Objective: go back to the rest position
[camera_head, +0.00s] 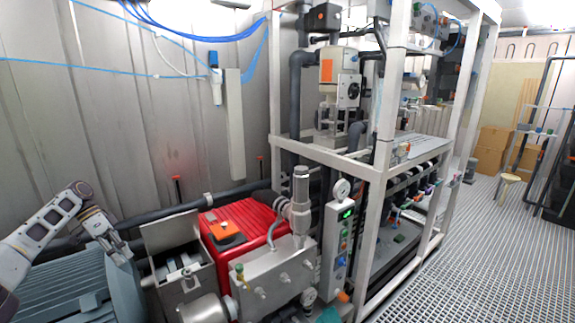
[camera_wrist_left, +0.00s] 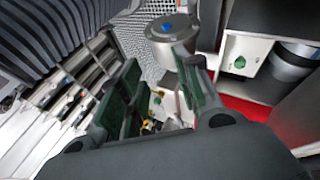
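My left arm comes in from the left edge in the head view. My left gripper (camera_head: 122,253) points down above the right end of a blue-grey ribbed housing, close to an open metal box. In the left wrist view its two green-padded fingers (camera_wrist_left: 158,95) stand apart, with nothing seen held between them. I cannot tell whether the fingers touch anything behind them. My right arm and right gripper are not in view.
The ribbed housing (camera_head: 72,290) lies under my left arm. The open metal box (camera_head: 178,255) and a red machine (camera_head: 248,228) stand to its right. A white frame rack (camera_head: 376,190) with pipes rises beyond. The grated floor (camera_head: 490,255) at right is free.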

